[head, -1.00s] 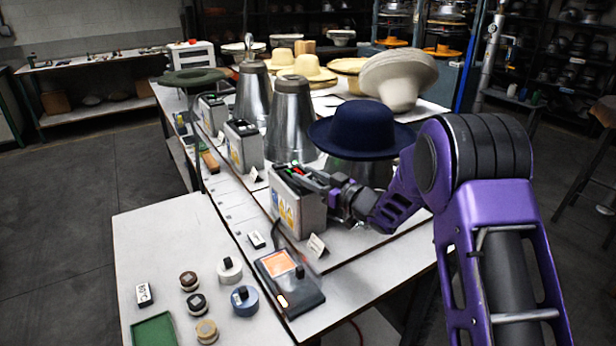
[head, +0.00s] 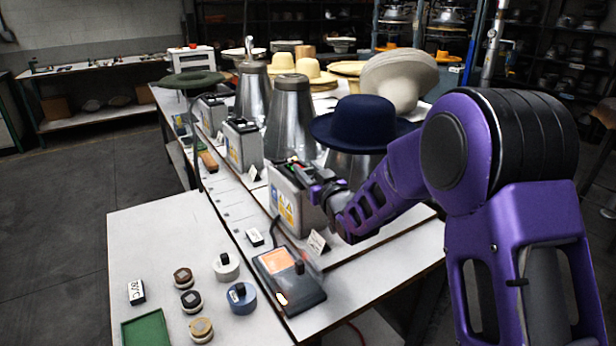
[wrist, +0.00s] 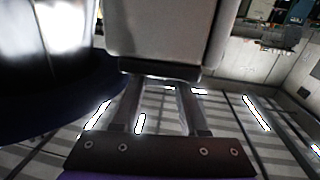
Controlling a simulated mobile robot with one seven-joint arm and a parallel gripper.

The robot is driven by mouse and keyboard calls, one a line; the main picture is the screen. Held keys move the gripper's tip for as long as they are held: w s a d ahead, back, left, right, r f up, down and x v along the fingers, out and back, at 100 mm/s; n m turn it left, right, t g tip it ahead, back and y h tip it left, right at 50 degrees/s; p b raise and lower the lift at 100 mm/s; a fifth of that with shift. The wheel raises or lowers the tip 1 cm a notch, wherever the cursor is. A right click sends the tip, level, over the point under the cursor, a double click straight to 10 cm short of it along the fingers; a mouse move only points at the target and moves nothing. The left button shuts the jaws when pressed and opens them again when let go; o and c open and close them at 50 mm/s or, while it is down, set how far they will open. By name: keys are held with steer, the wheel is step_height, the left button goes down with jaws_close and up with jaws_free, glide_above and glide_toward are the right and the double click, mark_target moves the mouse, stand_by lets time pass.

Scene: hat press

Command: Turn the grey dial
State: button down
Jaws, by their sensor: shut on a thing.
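The grey control box (head: 289,202) with blue and yellow stickers stands on the bench, in front of the wide-brimmed dark blue hat (head: 362,125). Small red and green parts show on its top. My gripper (head: 315,182) is at the right of the box's top, its fingers against the box. In the wrist view the box (wrist: 160,30) fills the upper middle, and my two fingers (wrist: 158,88) reach to its edge, a gap showing between their lengths. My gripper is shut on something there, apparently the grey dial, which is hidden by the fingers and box.
Similar grey boxes (head: 243,145) stand farther along the bench beside metal cones (head: 290,118). Small round pieces (head: 241,298) and a green tray (head: 146,331) are at left.

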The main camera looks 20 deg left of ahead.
steer(key=shift+m+t+h, duration=0.6)
steer(key=shift+h, duration=0.4)
steer(key=shift+c, duration=2.2)
jaws_free()
steer(key=v, duration=1.7)
steer(key=shift+s+f, duration=0.2)
steer(key=shift+f, duration=0.05)
steer(key=shift+d, duration=0.1)
